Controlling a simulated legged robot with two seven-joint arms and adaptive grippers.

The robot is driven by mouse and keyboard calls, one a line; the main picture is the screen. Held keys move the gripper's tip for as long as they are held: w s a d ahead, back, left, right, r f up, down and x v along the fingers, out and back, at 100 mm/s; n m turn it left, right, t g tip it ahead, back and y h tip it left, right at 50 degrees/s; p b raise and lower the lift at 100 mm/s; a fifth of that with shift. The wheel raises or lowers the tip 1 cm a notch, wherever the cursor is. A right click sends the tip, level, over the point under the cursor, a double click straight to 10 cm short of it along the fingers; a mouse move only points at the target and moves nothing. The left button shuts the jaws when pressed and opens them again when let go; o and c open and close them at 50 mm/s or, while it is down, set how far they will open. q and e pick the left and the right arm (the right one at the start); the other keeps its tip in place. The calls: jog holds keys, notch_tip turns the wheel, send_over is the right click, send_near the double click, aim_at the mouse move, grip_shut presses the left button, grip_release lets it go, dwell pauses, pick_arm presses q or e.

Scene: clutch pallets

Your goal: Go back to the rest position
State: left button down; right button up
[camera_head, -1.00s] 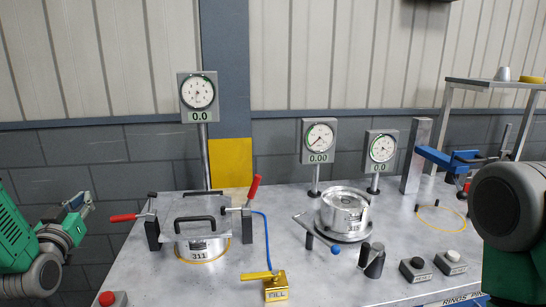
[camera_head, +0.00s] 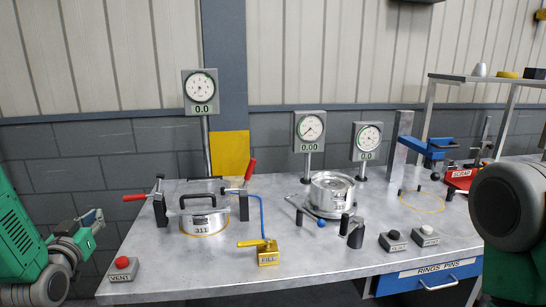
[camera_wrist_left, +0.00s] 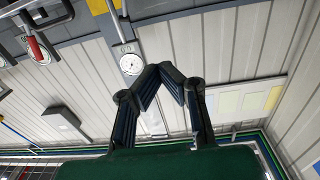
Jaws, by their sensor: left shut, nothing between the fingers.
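My left gripper (camera_head: 91,220) is at the far left of the head view, off the table's left edge and holding nothing. In the left wrist view its two dark fingers (camera_wrist_left: 160,70) meet at the tips, shut and empty, with the wall behind them. My right gripper is not in view; a large dark rounded part of my right arm fills the right edge of the head view.
The grey table (camera_head: 330,258) carries a clamped pot marked 311 (camera_head: 204,222), a metal cylinder (camera_head: 331,193), a yellow FILL valve (camera_head: 267,256), a red VENT button (camera_head: 122,266) and several gauges. A blue drawer (camera_head: 425,276) is below. The floor side at left is clear of the table.

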pick_arm(q)
jog(key=s+d+f+m+g+h+b, duration=0.1)
jog(key=s+d+f+g+b, duration=0.25)
jog(key=f, duration=0.55)
jog(key=s+d+f+g+h, duration=0.1)
jog(key=s+d+f+g, duration=0.2)
jog(key=s+d+f, duration=0.5)
jog(key=s+d+f+m+g+h+b, duration=0.1)
jog(key=s+f+g+b, duration=0.15)
jog(key=f, duration=0.85)
jog(key=s+d+f+g+b, duration=0.1)
jog(key=s+d+f+g, duration=0.2)
jog(key=s+f, duration=0.3)
jog(key=s+d+f+m+g+b, duration=0.1)
jog(key=s+f+g, duration=0.4)
jog(key=s, duration=1.2)
jog(key=shift+s+d+f+h+b, duration=0.2)
jog(key=shift+d+f+h+b, duration=0.2)
jog(key=shift+d+b, duration=0.5)
jog(key=shift+w, duration=0.15)
jog(key=shift+d, duration=0.1)
